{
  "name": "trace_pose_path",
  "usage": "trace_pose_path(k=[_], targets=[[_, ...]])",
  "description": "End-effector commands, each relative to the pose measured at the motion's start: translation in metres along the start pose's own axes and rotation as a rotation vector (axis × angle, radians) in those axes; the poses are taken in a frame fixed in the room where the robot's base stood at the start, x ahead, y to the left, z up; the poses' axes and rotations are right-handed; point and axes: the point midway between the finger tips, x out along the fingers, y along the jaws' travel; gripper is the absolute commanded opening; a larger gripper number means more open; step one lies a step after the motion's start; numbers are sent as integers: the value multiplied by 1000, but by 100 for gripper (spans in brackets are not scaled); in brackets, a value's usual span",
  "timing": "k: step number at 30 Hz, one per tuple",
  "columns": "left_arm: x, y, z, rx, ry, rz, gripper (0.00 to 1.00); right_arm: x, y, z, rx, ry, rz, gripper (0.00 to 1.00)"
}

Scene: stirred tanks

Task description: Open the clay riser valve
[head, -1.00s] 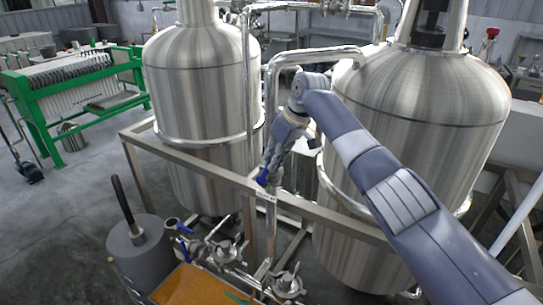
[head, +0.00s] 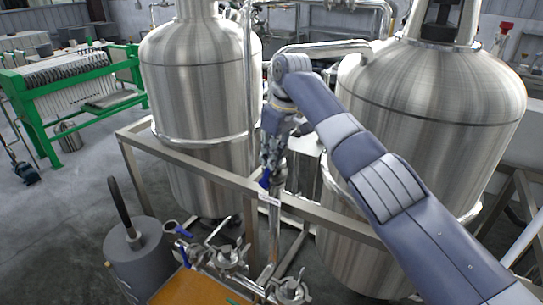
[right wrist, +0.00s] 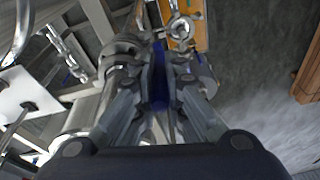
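The clay riser valve has a blue lever handle (head: 264,181) and sits on the upright steel riser pipe (head: 274,225) in front of the gap between the two tanks. My right gripper (head: 268,158) reaches down to it from above. In the right wrist view, my right gripper's fingers (right wrist: 161,78) lie close on both sides of the blue handle (right wrist: 159,92) and appear shut on it. The fingers hide most of the valve body. My left gripper is not in view.
A steel frame rail (head: 220,178) crosses close to the valve. Large steel tanks stand left (head: 200,85) and right (head: 435,105). Below are other valves with blue handles (head: 183,232), a grey pot (head: 138,255) and an orange-brown surface (head: 195,288).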

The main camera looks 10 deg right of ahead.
Motion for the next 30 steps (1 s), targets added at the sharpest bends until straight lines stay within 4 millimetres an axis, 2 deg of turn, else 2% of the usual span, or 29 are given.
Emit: trace_pose_path(k=[5,18,23,30], targets=[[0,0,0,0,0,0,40,2,0,0,0,-2,-1,33],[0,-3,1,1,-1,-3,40,-4,0,0,0,0,0,33],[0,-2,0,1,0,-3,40,-28,0,-1,0,3,1,33],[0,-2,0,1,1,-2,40,-80,0,-1,0,1,1,33]])
